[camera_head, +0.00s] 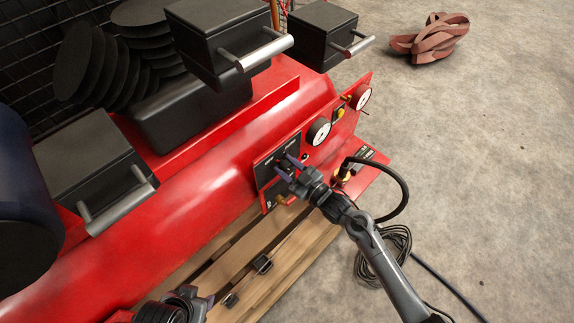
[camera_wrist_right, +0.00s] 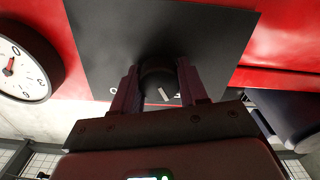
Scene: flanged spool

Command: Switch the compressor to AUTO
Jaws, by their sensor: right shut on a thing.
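The red compressor (camera_head: 190,225) has a black switch panel (camera_head: 265,172) on its front. The panel also fills the middle of the right wrist view (camera_wrist_right: 110,40). A round black knob (camera_wrist_right: 158,80) with a white pointer mark sits on it. My right gripper (camera_head: 291,168) is at the panel, its two fingers shut on the knob from both sides. The pointer mark lies near the lower edge of the knob in the wrist view. The panel lettering is mostly hidden by the fingers, so I cannot read the setting. My left gripper (camera_head: 197,304) is low at the bottom edge, away from the panel, its jaws unclear.
Two white gauges (camera_head: 319,131) (camera_head: 362,97) sit right of the panel. A black hose (camera_head: 400,185) curves beside my right arm. Black boxes with metal handles (camera_head: 100,165) stand above the tank. A wooden pallet (camera_head: 285,250) lies below. Concrete floor is open at right.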

